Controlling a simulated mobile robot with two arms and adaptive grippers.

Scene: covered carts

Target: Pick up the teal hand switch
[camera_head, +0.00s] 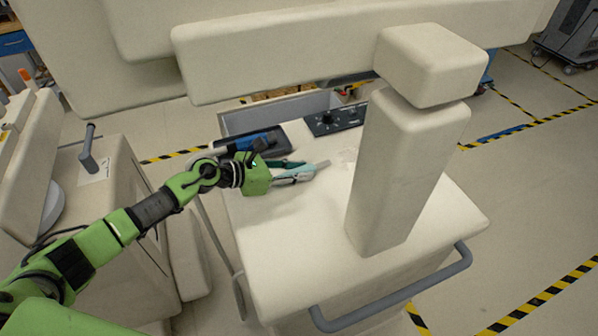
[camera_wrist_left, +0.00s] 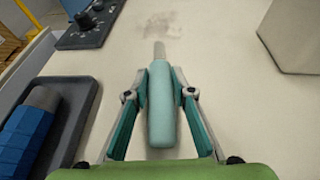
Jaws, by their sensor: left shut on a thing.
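The teal hand switch (camera_wrist_left: 161,110) is a pale teal, rounded handle with a narrow grey tip pointing away from my left gripper. My left gripper (camera_wrist_left: 160,95) is shut on it, with one finger along each side. In the head view the left gripper (camera_head: 292,170) reaches in from the left over the white cart top, and the switch (camera_head: 308,171) shows at its fingers. I cannot tell whether the switch touches the cart top or is slightly above it. My right gripper is not in view.
A dark tray (camera_wrist_left: 75,98) with a blue-handled thing (camera_wrist_left: 32,122) lies left of the switch. A dark control panel (camera_head: 335,119) with knobs is behind. A thick cream column (camera_head: 402,175) stands to the right. The cart top (camera_head: 290,222) in front is clear.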

